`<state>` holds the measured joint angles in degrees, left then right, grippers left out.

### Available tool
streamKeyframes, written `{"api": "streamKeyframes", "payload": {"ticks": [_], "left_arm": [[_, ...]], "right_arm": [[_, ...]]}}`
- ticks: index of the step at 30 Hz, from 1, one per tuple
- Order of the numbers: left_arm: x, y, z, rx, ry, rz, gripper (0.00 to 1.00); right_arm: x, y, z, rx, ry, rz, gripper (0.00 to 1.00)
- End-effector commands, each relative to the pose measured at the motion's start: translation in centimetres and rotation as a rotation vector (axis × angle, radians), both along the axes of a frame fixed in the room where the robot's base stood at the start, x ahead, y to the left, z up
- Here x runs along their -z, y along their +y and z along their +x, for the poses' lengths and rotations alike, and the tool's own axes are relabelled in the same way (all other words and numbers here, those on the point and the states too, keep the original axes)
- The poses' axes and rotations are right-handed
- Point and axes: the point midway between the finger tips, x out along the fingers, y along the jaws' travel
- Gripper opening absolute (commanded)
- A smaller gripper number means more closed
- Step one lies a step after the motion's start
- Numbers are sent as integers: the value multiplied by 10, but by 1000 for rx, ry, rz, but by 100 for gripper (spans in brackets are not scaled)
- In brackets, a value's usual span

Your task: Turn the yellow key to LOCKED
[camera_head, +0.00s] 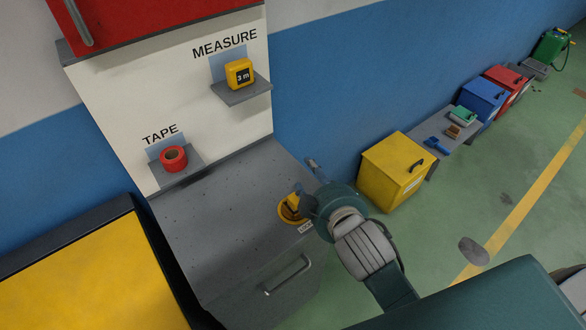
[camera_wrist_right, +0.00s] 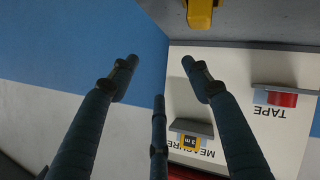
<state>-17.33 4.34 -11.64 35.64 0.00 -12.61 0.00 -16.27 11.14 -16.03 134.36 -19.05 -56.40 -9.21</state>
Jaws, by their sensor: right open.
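The yellow key (camera_head: 291,208) is on the right end of the grey bench top, on a round yellow base. My right gripper partly covers it in the head view. A small white label (camera_head: 305,227) lies beside it, too small to read surely. My right gripper (camera_head: 308,180) is open above the bench's right edge, close to the key. The right wrist view shows its spread fingers (camera_wrist_right: 158,72) with nothing between them. A yellow part of the key (camera_wrist_right: 199,13) is at the top of that view, beyond the fingertips. I cannot tell the key's position. My left gripper is out of view.
The grey bench (camera_head: 215,225) stands against a board with red tape (camera_head: 173,158) and a yellow measure (camera_head: 240,73) on small shelves. A yellow box (camera_head: 393,170) stands on the floor to the right.

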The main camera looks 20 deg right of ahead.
Motion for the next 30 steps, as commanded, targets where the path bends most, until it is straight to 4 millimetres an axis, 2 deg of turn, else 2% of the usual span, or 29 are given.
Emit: {"api": "streamKeyframes", "payload": {"ticks": [1,2,3,5,6,7,10,11,12,14,15,17,18,19,20,21,22,23,24,26,27,29,30], "left_arm": [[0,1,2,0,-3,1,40],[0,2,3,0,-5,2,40],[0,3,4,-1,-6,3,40],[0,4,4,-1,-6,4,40],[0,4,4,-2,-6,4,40],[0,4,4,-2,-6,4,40],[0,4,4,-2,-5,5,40],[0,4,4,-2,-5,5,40],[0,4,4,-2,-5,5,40],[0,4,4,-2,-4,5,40],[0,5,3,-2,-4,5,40],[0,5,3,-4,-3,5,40],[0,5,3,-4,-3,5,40],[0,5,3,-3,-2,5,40],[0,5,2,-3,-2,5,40],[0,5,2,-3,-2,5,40],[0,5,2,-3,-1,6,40],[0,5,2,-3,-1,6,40],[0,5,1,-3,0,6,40],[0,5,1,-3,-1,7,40],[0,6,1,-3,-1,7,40],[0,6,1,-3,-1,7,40],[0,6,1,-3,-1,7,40]], "right_arm": [[-30,9,22,-45,-109,-55,48],[-49,16,33,-74,-179,-93,48],[-76,27,47,-116,-278,-150,48],[-119,48,62,-184,-433,-243,48],[-149,64,69,-232,-541,-311,48],[-170,78,71,-270,-622,-364,48],[-235,132,65,-405,-902,-558,48],[-251,150,59,-450,-987,-624,48],[-270,176,48,-513,-1106,-714,48],[-289,216,25,-619,-1288,-864,48],[-294,244,7,-698,-1414,-974,48],[-287,283,-24,-838,-1605,-1154,48],[-271,305,-44,-945,-1731,-1285,48],[-255,318,-57,-1034,-1820,-1386,48],[-234,327,-68,-1127,-1903,-1486,48],[-202,331,-77,-1265,-2000,-1617,48],[-177,330,-81,-1375,-2062,-1713,48],[-152,324,-82,1483,2101,1791,48],[-121,310,-79,1475,1928,1705,48],[-81,280,-68,1471,1694,1580,48],[-60,255,-58,1475,1553,1503,48],[-38,216,-42,1485,1364,1396,48],[-29,190,-32,1494,1253,1332,48]]}}
